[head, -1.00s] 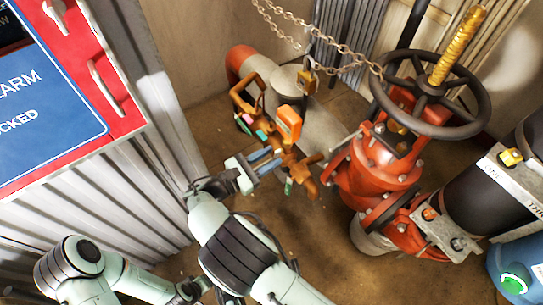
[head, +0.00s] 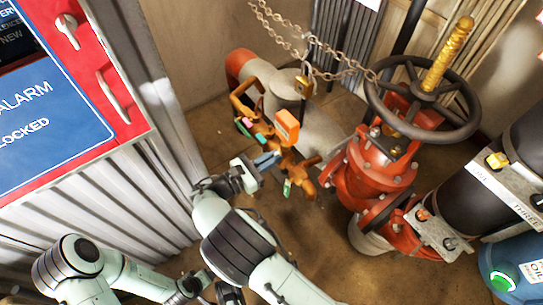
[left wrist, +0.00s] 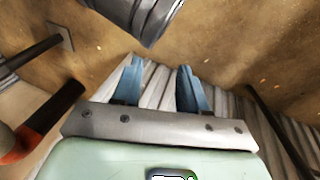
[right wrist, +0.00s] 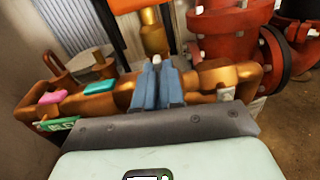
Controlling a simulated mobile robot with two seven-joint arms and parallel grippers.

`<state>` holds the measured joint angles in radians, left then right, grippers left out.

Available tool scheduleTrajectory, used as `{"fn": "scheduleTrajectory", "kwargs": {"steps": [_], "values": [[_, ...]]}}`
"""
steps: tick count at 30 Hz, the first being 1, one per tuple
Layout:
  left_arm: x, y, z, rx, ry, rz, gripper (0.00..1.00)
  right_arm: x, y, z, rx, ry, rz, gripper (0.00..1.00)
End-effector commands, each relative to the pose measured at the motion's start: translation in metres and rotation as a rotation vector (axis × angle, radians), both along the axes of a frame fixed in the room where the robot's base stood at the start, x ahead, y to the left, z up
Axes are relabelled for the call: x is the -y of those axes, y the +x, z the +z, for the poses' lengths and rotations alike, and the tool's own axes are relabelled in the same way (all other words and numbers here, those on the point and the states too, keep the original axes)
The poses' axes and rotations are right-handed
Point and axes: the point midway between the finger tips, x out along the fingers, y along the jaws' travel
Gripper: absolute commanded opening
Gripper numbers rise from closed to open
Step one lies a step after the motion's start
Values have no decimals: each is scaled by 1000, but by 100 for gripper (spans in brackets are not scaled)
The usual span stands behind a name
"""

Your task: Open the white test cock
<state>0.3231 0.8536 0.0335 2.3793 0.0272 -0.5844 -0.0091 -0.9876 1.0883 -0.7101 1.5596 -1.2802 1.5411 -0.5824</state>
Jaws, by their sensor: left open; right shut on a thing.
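The orange-bronze valve assembly (head: 308,178) stands on the floor left of the big red valve, and it fills the middle of the right wrist view (right wrist: 215,80). A pink handle (right wrist: 47,98) and a teal handle (right wrist: 100,87) sit along its body. My right gripper (head: 274,160) reaches it from the left. Its blue fingers (right wrist: 157,72) are closed together at the body, with a small pale piece at their tips, seemingly the white test cock, mostly hidden. My left gripper (left wrist: 160,85) is open and empty over the floor, near corrugated metal.
A large red valve (head: 375,165) with a dark handwheel (head: 425,95) stands to the right. A chain (head: 340,73) with a brass padlock (head: 303,87) hangs behind the assembly. A red alarm cabinet (head: 128,112) is at left. A green tag (right wrist: 57,125) hangs on the assembly.

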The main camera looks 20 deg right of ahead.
Motion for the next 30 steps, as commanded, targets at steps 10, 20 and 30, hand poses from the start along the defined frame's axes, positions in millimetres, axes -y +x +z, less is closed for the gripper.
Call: {"fn": "scheduleTrajectory", "kwargs": {"steps": [10,20,30], "values": [[16,-26,23,-65,-37,-32,43,-1,0,0,-76,-23,0,0],[15,-26,22,-64,-37,-32,43,-1,-1,-1,-75,-24,1,34],[16,-26,24,-66,-38,-32,43,-7,-2,0,-72,-24,2,34]]}}
